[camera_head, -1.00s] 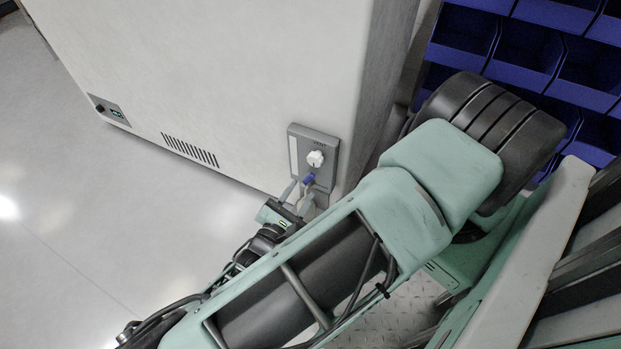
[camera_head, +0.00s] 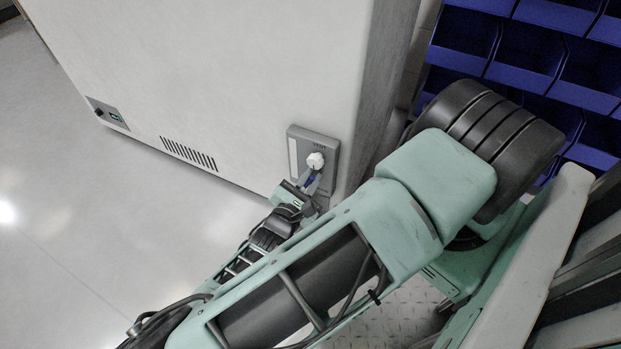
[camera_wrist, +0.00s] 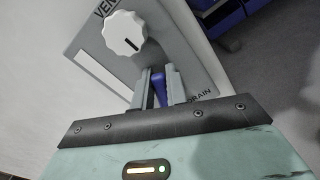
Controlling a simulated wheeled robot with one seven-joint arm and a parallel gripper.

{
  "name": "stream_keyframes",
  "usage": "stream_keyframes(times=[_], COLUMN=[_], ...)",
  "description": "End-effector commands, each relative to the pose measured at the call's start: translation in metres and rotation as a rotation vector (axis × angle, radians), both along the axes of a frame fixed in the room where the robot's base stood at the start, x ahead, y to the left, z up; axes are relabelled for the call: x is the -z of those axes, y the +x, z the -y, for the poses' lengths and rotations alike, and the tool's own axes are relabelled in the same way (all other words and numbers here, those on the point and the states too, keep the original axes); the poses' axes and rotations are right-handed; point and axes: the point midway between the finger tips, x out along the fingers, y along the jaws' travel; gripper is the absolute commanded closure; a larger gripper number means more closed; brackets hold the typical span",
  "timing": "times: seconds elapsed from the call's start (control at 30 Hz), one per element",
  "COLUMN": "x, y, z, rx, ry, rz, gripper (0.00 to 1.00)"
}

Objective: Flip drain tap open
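The drain tap's blue handle (camera_wrist: 159,92) shows in the wrist view beside the word DRAIN, low on a grey panel (camera_wrist: 180,40). My gripper (camera_wrist: 160,74) has one finger on each side of the handle. Little gap shows, and whether the fingers press on the handle is unclear. In the head view, my gripper (camera_head: 311,184) is at the lower part of the panel (camera_head: 328,148), just below the white knob (camera_head: 315,161). Only a bit of blue handle (camera_head: 312,178) shows there between the fingers. The tap's body is mostly hidden.
The white knob (camera_wrist: 124,33), under the lettering VEN, is close to my fingertips. The panel is on a large white cabinet (camera_head: 230,80) with a vent grille (camera_head: 188,153). Blue bins (camera_head: 530,50) stand at the right. The floor (camera_head: 70,210) at the left is clear.

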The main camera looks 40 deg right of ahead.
Motion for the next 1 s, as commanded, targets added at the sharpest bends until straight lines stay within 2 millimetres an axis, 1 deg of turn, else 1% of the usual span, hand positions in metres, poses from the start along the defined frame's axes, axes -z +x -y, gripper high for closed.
stream_keyframes(times=[0.17,0.27,0.43,0.77,0.8,0.83,0.87,1.0], x=[-0.0040,-0.0065,-0.0052,-0.0028,-0.0028,-0.0028,-0.0028,-0.0029], y=[0.0013,0.0036,0.0072,0.0078,0.0079,0.0079,0.0079,0.0079], z=[-0.0004,-0.0011,-0.0025,-0.0032,-0.0032,-0.0032,-0.0032,-0.0032], rx=[0.002,0.002,0.001,0.000,0.000,0.000,0.000,0.000], ry=[-0.011,-0.032,-0.065,-0.073,-0.072,-0.072,-0.072,-0.072], rz=[-0.034,-0.095,-0.184,-0.200,-0.199,-0.199,-0.199,-0.198], gripper=[1.00,1.00,1.00,1.00,0.74,0.66,0.64,0.64])
